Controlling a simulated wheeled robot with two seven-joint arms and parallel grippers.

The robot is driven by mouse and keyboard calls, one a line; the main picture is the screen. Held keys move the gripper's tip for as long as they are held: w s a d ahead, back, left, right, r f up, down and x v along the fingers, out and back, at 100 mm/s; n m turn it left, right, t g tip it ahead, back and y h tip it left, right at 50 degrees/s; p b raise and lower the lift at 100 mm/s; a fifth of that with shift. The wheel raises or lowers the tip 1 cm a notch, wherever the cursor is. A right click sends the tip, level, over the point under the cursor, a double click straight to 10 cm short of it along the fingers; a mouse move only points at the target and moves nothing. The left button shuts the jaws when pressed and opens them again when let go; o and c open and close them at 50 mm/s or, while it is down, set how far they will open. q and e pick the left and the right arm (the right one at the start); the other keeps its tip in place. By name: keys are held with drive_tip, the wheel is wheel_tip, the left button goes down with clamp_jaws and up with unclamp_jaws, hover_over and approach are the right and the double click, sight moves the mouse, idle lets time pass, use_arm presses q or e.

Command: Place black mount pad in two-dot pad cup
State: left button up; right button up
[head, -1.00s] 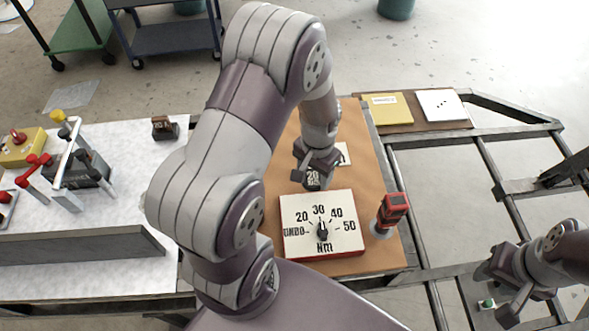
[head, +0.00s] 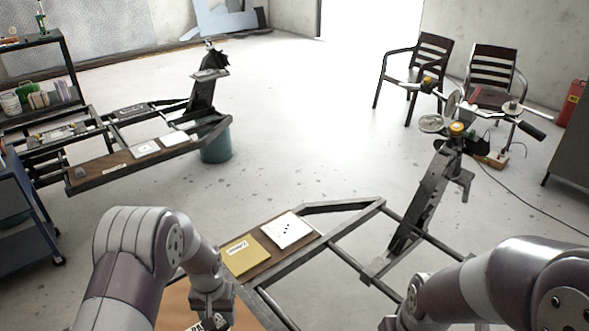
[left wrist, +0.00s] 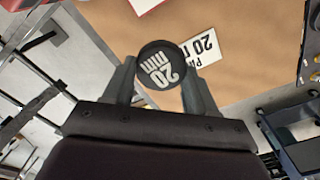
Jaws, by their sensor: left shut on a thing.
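My left gripper (head: 212,308) is at the bottom of the head view, above the tan board. In the left wrist view its two fingers (left wrist: 161,85) are shut on a round black mount pad (left wrist: 161,65) printed "20 mm". In the head view the pad is mostly hidden or cut off at the lower edge. A white card (left wrist: 204,46) printed "20" lies on the tan board beside it. My right gripper (head: 402,312) is partly visible at the lower edge; its fingers are not clear. I cannot make out a two-dot pad cup.
A yellow plate (head: 243,256) and a white plate with black dots (head: 291,231) lie on a brown board on the near metal frame. An upright post (head: 425,200) with handlebars stands right. Another frame with plates (head: 145,148) stands far left. Open floor lies between.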

sight(226, 323)
use_arm(q)
drive_tip(key=shift+d+f+b, duration=0.1)
drive_tip(key=shift+f+b, duration=0.2)
drive_tip(key=shift+b, duration=0.2)
drive_tip(key=d+f+b, duration=0.1)
drive_tip(key=b, duration=0.1)
drive_tip(key=s+f+b, duration=0.1)
drive_tip(key=shift+d+b, duration=0.35)
drive_tip(key=s+f+n+b, duration=0.1)
drive_tip(key=s+n+b, duration=0.15)
drive_tip(key=s, duration=0.25)
drive_tip(key=shift+n, duration=0.55)
drive_tip(key=a+f, duration=0.2)
drive_tip(key=a, duration=0.1)
drive_tip(key=a+f, duration=0.2)
drive_tip(key=a, duration=0.1)
drive_tip(key=s+a+f, duration=0.1)
drive_tip(key=a+f, duration=0.1)
drive_tip(key=a, duration=0.1)
drive_tip(key=shift+a+f+p, duration=0.3)
drive_tip(key=shift+a+p, duration=0.05)
drive_tip(key=shift+a+f, duration=0.25)
drive_tip(key=shift+a, duration=0.05)
wheel_tip(226, 323, down, 4)
